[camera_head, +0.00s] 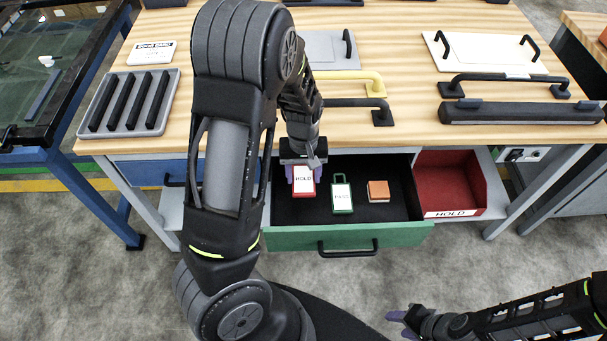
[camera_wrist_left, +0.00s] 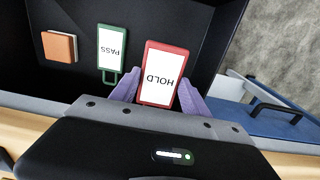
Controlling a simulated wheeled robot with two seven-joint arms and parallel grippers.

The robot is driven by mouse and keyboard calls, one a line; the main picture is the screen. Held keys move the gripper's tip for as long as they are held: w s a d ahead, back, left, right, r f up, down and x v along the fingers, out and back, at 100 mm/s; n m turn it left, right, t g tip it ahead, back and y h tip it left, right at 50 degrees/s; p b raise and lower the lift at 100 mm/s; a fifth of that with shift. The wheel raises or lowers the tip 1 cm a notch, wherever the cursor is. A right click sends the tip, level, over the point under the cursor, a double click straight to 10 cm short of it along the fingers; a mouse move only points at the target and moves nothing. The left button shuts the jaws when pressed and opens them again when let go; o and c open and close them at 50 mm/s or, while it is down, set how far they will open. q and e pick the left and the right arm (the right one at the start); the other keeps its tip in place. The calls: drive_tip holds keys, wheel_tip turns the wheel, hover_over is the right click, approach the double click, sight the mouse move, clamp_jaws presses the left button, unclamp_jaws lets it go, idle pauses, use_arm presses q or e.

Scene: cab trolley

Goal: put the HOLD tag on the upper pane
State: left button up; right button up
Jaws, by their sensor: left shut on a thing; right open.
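The red-framed HOLD tag (camera_head: 304,180) is at the left side of the open green-fronted drawer; it also shows in the left wrist view (camera_wrist_left: 163,76). My left gripper (camera_head: 303,172) is shut on it, with its purple fingers (camera_wrist_left: 160,94) on both sides of the tag. Whether the tag still touches the drawer floor is unclear. At far left a blue-framed stand carries a dark glass pane (camera_head: 95,50); I cannot tell whether this is the upper pane. My right gripper (camera_head: 398,320) is open and empty over the floor at lower right.
The drawer (camera_head: 400,236) also holds a green PASS tag (camera_head: 342,194) and an orange block (camera_head: 378,191). A red HOLD bin (camera_head: 455,185) is to its right. The wooden bench (camera_head: 400,125) carries a slotted grey rack (camera_head: 128,103), handles and white panels.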

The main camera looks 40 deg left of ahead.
use_arm(q)
drive_tip(key=w+d+m, duration=0.6)
drive_tip(key=d+m, duration=0.1)
drive_tip(key=d, duration=0.5)
drive_tip(key=shift+d+f, duration=0.3)
